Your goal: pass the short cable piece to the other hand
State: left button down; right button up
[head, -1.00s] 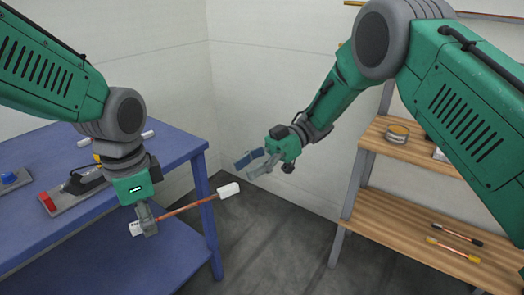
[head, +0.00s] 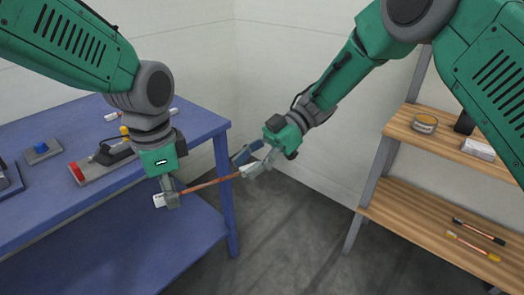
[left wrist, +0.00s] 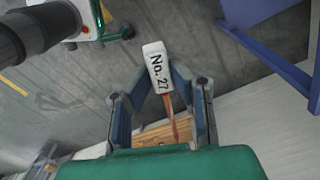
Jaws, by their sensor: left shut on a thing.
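The short cable piece (head: 212,183) is a thin brown-orange rod with a white sleeve at each end. My left gripper (head: 168,196) is shut on it close to its left sleeve (head: 158,200). In the left wrist view, the sleeve marked "No. 27" (left wrist: 157,66) sticks out past the left gripper's fingertips (left wrist: 162,85). My right gripper (head: 248,163) is at the cable's right end, with its fingers apart around the right sleeve. Whether they touch the sleeve is not clear. The cable hangs in the air, rising slightly to the right.
A blue workbench (head: 205,122) stands at left, with a red-ended tool (head: 105,163) and a blue-button box (head: 42,151) on it. A wooden shelf (head: 400,200) at right holds a tin (head: 425,123) and two cable pieces (head: 475,240). The floor between is clear.

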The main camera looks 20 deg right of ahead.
jog(key=shift+s+a+f, duration=0.15)
jog(key=shift+a+f, duration=0.05)
jog(key=shift+a, duration=0.2)
grip_shut()
pick_arm(q)
jog(key=c, duration=1.4)
grip_release()
jog(key=shift+o, duration=0.2)
jog(key=shift+r, duration=0.15)
